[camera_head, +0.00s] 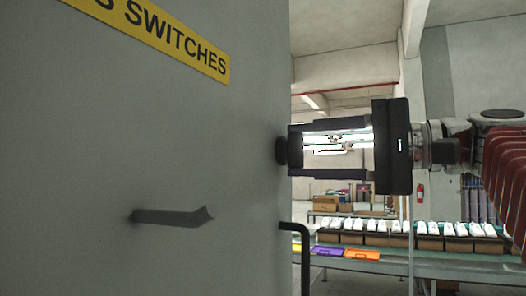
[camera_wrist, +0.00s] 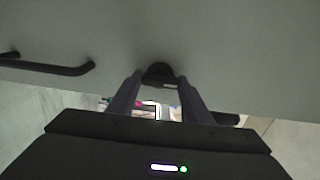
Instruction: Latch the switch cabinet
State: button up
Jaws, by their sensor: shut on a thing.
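The switch cabinet (camera_head: 90,130) fills the left of the head view as a large grey face with a yellow sign (camera_head: 165,40) reading "SWITCHES". A round black latch knob (camera_head: 282,151) sticks out near its right edge. My gripper (camera_head: 294,150) reaches in from the right, level, and is shut on the knob, one finger above it and one below. In the wrist view the knob (camera_wrist: 158,71) sits between my two fingertips against the grey panel (camera_wrist: 230,50). The inside of the cabinet is hidden.
A dark bent bar (camera_head: 303,255) stands out at the cabinet's lower right edge. Behind is a conveyor (camera_head: 450,265) with white shoes on boxes and coloured trays. A red extinguisher (camera_head: 420,193) hangs farther back.

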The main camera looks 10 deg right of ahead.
jog(key=o, duration=1.1)
jog(key=shift+f, duration=0.1)
jog(key=shift+c, duration=0.2)
jog(key=shift+d, duration=0.1)
jog(key=v, duration=1.3)
jog(key=shift+s+d, duration=0.2)
jog(key=shift+s, duration=0.05)
